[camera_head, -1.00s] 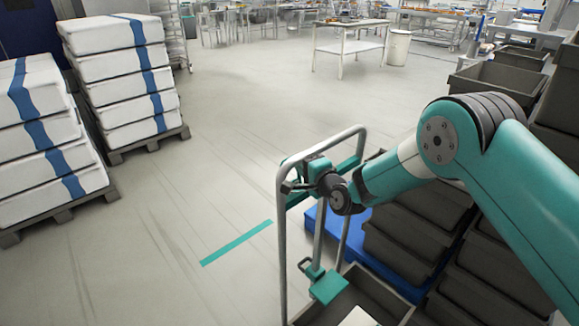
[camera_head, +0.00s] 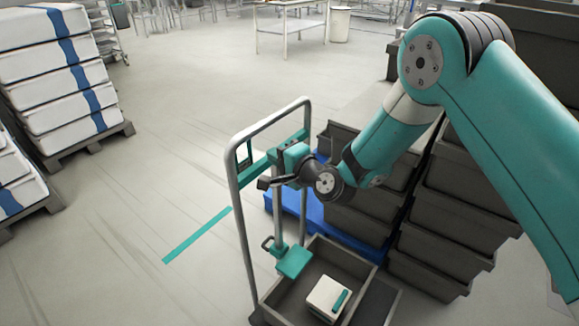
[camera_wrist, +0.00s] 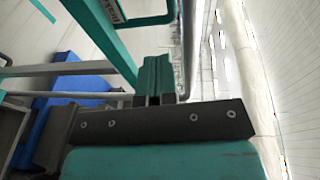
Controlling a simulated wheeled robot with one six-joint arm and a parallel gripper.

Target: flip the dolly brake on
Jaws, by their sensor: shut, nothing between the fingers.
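The dolly (camera_head: 239,213) has a tall grey tube handle with a teal crossbar. A teal plate (camera_head: 295,262) with a small grey loop beside it sits low inside the handle, at the foot of an upright post; I cannot tell for sure whether this is the brake. My gripper (camera_head: 270,182) is beside the handle near the crossbar, well above the plate. In the wrist view my gripper (camera_wrist: 154,85) shows its fingers together and empty, with the teal crossbar (camera_wrist: 105,35) at upper left. Whether it touches the dolly is unclear.
A grey crate (camera_head: 372,264) on the dolly holds a white box (camera_head: 328,297) with a teal strip. Stacked dark crates (camera_head: 445,235) stand to the right on a blue base (camera_head: 315,212). Wrapped stacks (camera_head: 55,70) stand on pallets at left. The floor between is clear.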

